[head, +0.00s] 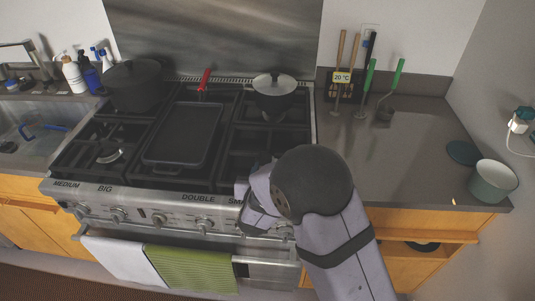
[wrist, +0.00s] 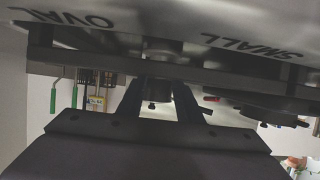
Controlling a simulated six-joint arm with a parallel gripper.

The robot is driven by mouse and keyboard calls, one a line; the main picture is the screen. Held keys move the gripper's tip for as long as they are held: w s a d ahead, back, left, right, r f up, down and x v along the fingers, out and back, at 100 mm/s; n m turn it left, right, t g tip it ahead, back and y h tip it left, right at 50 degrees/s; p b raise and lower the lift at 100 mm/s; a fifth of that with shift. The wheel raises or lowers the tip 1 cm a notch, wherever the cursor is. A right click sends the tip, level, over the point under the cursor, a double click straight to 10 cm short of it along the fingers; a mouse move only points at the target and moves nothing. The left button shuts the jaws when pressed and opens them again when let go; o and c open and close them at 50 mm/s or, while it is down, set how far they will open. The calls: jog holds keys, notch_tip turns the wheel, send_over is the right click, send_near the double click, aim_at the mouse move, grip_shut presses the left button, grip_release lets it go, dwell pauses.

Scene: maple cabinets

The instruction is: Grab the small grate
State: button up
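The stove (head: 150,195) has burner labels along its front edge, and the one beside my gripper starts with "SM". The dark grate (head: 250,140) over the front right burner lies behind that label, partly hidden by my arm. My gripper (head: 250,200) is at the front edge of the stove in the head view, its fingertips mostly hidden. In the wrist view the two dark fingers of my gripper (wrist: 160,100) stand apart with a gap between them. A dark fitting shows in or behind that gap. I cannot tell whether the fingers touch the grate.
A lidded pot (head: 273,103) stands on the back right burner. A griddle (head: 183,135) lies mid-stove, and a large dark pan (head: 135,88) sits at back left. A utensil rack (head: 343,88) stands at the wall.

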jog(key=shift+p+x, duration=0.3)
jog(key=shift+x, duration=1.15)
jog(key=shift+c, duration=0.6)
grip_shut()
jog(key=shift+w+r, duration=0.1)
jog(key=shift+r, duration=0.1)
